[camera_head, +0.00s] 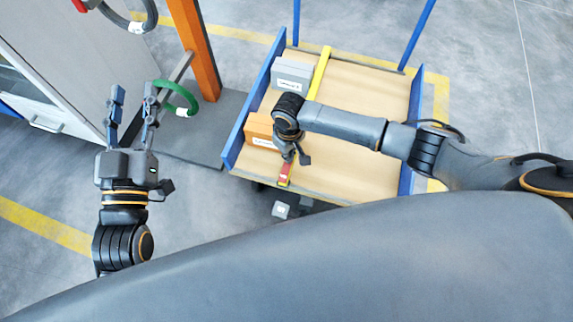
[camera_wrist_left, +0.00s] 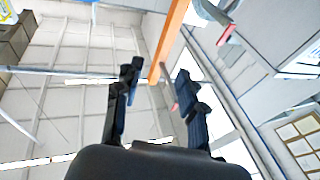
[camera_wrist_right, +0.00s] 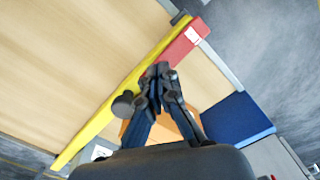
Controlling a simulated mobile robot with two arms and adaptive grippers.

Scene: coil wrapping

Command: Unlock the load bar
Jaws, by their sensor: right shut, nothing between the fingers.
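The yellow load bar (camera_head: 319,74) lies across the wooden bed of a blue-railed cart, with a red latch (camera_head: 285,173) at its near end. In the right wrist view the yellow bar (camera_wrist_right: 106,110) runs diagonally and the red latch (camera_wrist_right: 181,43) lies in line with it. My right gripper (camera_head: 297,159) is over the near end of the bar, close to the latch. Its fingers are shut and empty; whether they touch the bar I cannot tell. My left gripper (camera_head: 132,100) is open and empty, off the cart to the left, with fingers apart in its wrist view (camera_wrist_left: 158,78).
A grey box (camera_head: 292,71) and an orange box (camera_head: 260,130) sit on the cart's left side. Blue rails (camera_head: 232,150) edge the cart. Left of it stand an orange post (camera_head: 193,45), a green coil (camera_head: 176,108) on an arm, and a cabinet (camera_head: 60,60).

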